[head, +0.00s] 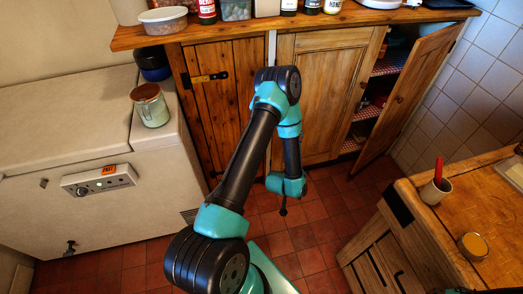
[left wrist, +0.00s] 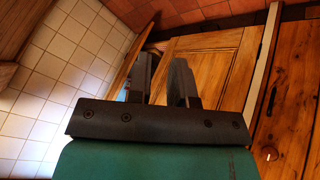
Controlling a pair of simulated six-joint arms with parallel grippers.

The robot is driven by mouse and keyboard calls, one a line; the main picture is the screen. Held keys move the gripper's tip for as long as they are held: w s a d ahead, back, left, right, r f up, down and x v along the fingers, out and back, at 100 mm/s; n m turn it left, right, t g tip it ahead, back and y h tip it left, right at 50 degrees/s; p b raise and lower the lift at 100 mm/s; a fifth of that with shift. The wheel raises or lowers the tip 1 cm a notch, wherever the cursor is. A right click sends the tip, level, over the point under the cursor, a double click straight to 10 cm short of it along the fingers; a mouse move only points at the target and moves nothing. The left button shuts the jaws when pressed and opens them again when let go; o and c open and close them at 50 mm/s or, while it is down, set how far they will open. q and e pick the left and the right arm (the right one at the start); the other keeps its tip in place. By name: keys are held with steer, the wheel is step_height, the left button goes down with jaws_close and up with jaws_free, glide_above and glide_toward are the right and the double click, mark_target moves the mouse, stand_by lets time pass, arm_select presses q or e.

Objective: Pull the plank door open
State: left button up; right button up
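My right gripper is not in view.
The panelled middle door (head: 325,90) is shut; the right cupboard door (head: 408,90) stands open. A white chest freezer (head: 60,150) with a jar (head: 150,106) on it stands left. A wooden worktop unit (head: 450,210) stands right. The tiled floor (head: 325,215) between is clear.

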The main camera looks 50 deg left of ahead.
arm_select(q)
steer(key=w+a+f+n+t+y, duration=0.1)
steer(key=w+a+f+t+y, duration=0.15)
steer(key=a+f, duration=0.4)
steer(key=w+a+f+n+t+y, duration=0.1)
steer(key=w+a+f+t+y, duration=0.15)
steer(key=a, duration=0.65)
steer(key=s+a+f+t+y, duration=0.4)
steer(key=s+a, duration=0.3)
steer(key=a, duration=0.6)
steer(key=shift+s+n+y, duration=0.3)
steer(key=shift+n+y, duration=0.1)
steer(key=shift+y, duration=0.4)
steer(key=shift+f, duration=0.1)
steer(key=x, duration=1.7)
steer(key=shift+w+a+r, duration=0.1)
steer(key=shift+w+r, duration=0.1)
steer(key=shift+r, duration=0.15)
steer(key=shift+c, duration=0.3)
jaws_close()
